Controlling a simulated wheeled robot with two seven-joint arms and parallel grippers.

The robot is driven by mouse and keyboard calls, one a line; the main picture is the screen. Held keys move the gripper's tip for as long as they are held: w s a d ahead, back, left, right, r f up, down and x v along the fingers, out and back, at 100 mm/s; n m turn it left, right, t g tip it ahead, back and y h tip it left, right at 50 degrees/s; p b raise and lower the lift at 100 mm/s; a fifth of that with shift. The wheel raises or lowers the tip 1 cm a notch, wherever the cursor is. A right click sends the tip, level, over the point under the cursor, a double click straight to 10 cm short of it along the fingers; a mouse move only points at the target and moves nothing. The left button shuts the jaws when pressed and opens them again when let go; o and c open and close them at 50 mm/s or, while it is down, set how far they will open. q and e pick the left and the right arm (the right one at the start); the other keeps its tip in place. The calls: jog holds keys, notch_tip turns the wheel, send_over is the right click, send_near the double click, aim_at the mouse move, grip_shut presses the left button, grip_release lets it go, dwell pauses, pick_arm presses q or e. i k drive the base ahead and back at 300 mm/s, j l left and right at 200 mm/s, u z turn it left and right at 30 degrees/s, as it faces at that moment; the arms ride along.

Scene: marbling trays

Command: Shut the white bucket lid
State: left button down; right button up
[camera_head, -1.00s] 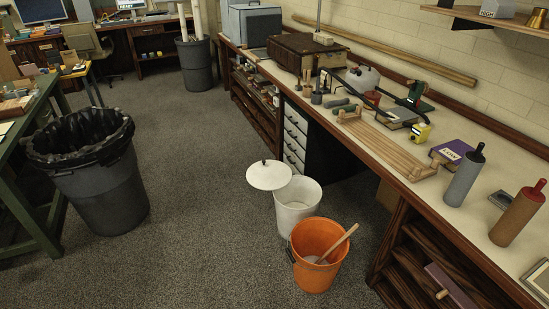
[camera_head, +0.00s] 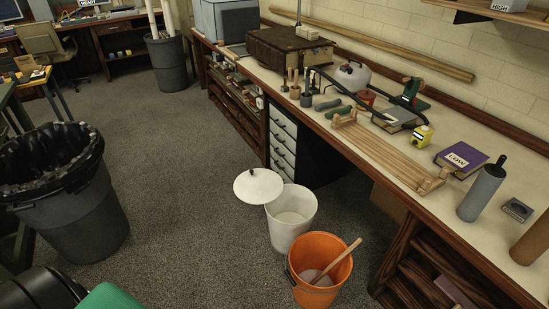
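The white bucket (camera_head: 292,222) stands on the grey floor in front of the workbench, with its top open. Its round white lid (camera_head: 258,188), with a small dark knob, is at the bucket's far left rim, raised off the opening and sticking out to the left. I cannot tell how the lid is joined to the rim. Neither of my grippers is in view.
An orange bucket (camera_head: 318,285) holding a wooden stick (camera_head: 338,260) stands close in front of the white bucket. The workbench (camera_head: 385,170) runs along the right. A black-lined bin (camera_head: 75,220) stands left. Carpet between is clear. Black and green shapes show at lower left.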

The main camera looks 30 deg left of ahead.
aim_at(256, 186)
jog(key=i+j, duration=0.15)
jog(key=j, duration=0.2)
jog(key=i+j+z, duration=0.15)
jog(key=j, duration=0.2)
jog(key=i+j, duration=0.15)
jog(key=j, duration=0.2)
jog(key=i+j+z, duration=0.15)
jog(key=j, duration=0.25)
jog(key=i+j, duration=0.1)
jog(key=j, duration=0.25)
jog(key=i+j+z, duration=0.15)
jog(key=j, duration=0.25)
